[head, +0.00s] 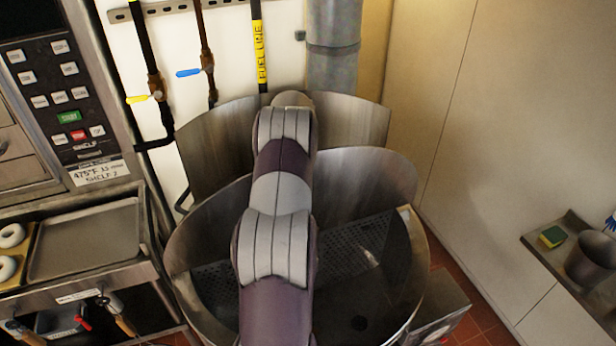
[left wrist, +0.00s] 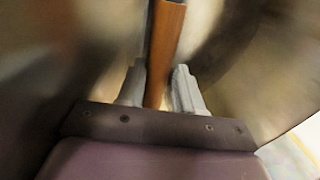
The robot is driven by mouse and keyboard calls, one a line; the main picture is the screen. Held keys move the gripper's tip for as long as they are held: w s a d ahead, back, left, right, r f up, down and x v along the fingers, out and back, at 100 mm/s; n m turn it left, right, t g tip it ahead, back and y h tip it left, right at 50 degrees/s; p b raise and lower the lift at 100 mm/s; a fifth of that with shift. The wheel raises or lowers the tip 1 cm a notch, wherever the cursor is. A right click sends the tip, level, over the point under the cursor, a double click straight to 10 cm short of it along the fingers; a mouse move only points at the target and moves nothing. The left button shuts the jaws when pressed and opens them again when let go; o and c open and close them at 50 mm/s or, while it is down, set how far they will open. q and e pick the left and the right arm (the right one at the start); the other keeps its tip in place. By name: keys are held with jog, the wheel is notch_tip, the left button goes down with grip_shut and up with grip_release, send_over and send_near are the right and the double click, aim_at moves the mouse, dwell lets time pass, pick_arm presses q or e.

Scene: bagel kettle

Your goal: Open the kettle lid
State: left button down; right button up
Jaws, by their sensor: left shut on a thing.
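The large round steel kettle (head: 190,250) fills the middle of the head view. Its mouth is uncovered, and a perforated plate (head: 358,245) shows inside. A broad curved steel sheet (head: 215,140) stands upright behind the kettle and looks like the raised lid; where it joins is hidden. My left arm reaches across the kettle towards this sheet and hides its own gripper in the head view. In the left wrist view my left gripper (left wrist: 159,88) is shut on an orange-brown handle (left wrist: 168,45), with blurred metal around it. My right gripper is not in view.
Pipes with a yellow valve handle (head: 137,99) and a blue one (head: 188,72) run down the wall behind. A shelf with a sponge (head: 552,236) and a pot (head: 592,262) is at right.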

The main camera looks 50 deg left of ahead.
pick_arm(q)
jog(key=shift+w+a, duration=0.25)
jog(key=shift+a, duration=0.55)
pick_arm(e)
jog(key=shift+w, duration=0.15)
pick_arm(q)
jog(key=c, duration=0.9)
grip_release()
jog(key=shift+a+f, duration=0.1)
jog(key=r, duration=0.5)
jog(key=d+r, duration=0.1)
jog(key=r, duration=0.1)
jog(key=shift+s+r+p, duration=0.15)
jog(key=shift+p, duration=0.25)
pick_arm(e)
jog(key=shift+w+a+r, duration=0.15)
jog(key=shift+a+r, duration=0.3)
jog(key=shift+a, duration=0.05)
pick_arm(q)
jog(key=shift+a+f, duration=0.15)
jog(key=shift+f, duration=0.05)
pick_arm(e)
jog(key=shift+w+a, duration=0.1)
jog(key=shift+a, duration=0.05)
